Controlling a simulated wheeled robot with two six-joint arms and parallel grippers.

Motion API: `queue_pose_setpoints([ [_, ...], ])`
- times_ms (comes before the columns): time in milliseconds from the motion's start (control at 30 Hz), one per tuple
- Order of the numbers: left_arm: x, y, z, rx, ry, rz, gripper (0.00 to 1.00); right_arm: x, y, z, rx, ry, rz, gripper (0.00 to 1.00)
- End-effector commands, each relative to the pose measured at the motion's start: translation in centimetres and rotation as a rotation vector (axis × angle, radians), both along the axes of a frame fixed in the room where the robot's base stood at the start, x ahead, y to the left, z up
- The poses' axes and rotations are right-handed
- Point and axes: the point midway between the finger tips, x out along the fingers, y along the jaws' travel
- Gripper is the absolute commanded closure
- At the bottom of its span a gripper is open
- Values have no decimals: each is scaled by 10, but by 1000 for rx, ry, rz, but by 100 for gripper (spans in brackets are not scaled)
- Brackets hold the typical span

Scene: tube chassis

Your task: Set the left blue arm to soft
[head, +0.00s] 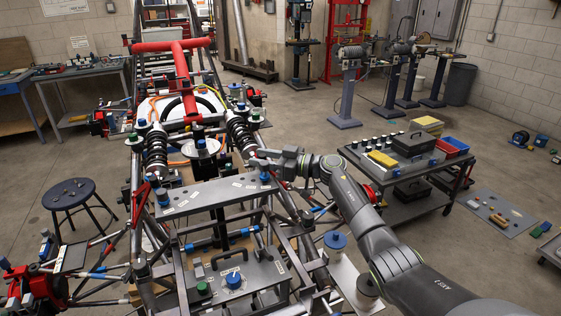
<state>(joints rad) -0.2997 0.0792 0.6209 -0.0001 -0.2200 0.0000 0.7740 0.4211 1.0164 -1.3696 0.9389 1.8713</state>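A tube chassis (128,215) fills the left and middle of the head view. A grey plate (215,196) with small white labels lies across it; the labels are too small to read. A blue piece (162,199) is at the plate's left end, and another blue piece (265,176) is at its right end. I cannot tell which part is the left blue arm or how it is set. My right gripper (256,160) is just above the plate's right end, close to the right blue piece; contact and finger opening are unclear. My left gripper is out of view.
A lower panel (262,274) carries a blue knob (234,280) and a green knob (203,288). Coil-over shocks (241,133) and red tubes (181,70) stand behind the plate. A tool cart (411,165) is at right, a stool (70,195) at left.

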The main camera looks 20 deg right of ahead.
Motion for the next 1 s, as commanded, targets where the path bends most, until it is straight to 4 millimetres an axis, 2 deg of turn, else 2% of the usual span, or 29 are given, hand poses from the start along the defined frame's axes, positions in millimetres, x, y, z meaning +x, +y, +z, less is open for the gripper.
queue_pose_setpoints([
  [167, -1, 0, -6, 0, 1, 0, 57, -14, -19, -3, -5, 0, -2, 60],
  [633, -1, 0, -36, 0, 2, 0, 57, -84, -104, -5, -6, 2, -3, 60],
  [800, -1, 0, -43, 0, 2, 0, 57, -100, -123, -4, -4, 3, -2, 60],
  [1000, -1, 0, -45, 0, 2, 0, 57, -108, -132, -2, -1, 2, 0, 60],
])
